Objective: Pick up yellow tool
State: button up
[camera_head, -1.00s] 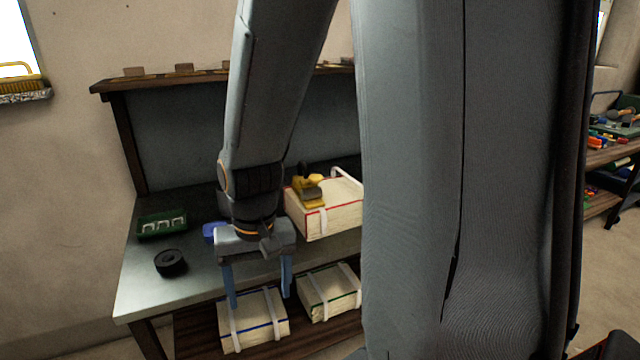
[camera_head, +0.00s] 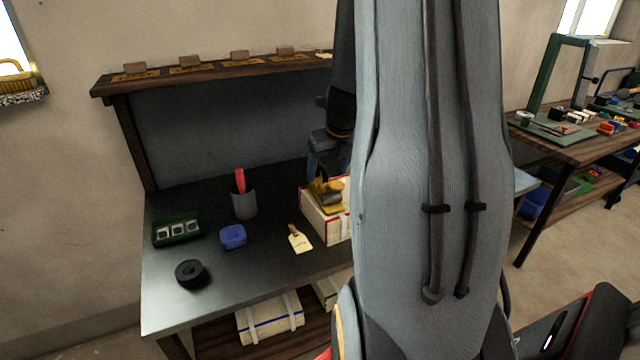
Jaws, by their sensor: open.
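The yellow tool (camera_head: 328,196), with a dark grey part, lies on top of a cream box (camera_head: 322,226) with red edging on the dark bench. My gripper (camera_head: 318,172) is right behind and above the tool, with a blue finger pointing down beside it. I cannot tell whether the finger touches the tool.
On the bench (camera_head: 215,295) stand a grey cup (camera_head: 244,204) with a red-handled item, a blue container (camera_head: 233,237), a black roll (camera_head: 190,273), a green tray (camera_head: 176,230) and a paper tag (camera_head: 299,239). White-strapped boxes (camera_head: 270,318) lie on the shelf below.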

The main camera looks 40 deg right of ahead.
aim_at(326, 181)
jog(key=shift+w+d+f+m, duration=0.2)
jog(key=shift+f, duration=0.25)
jog(key=shift+w+d+f+m, duration=0.15)
jog(key=shift+w+f+m, duration=0.05)
jog(key=shift+f, duration=0.2)
jog(key=x, duration=0.6)
jog(key=shift+f+b, duration=0.3)
grip_shut()
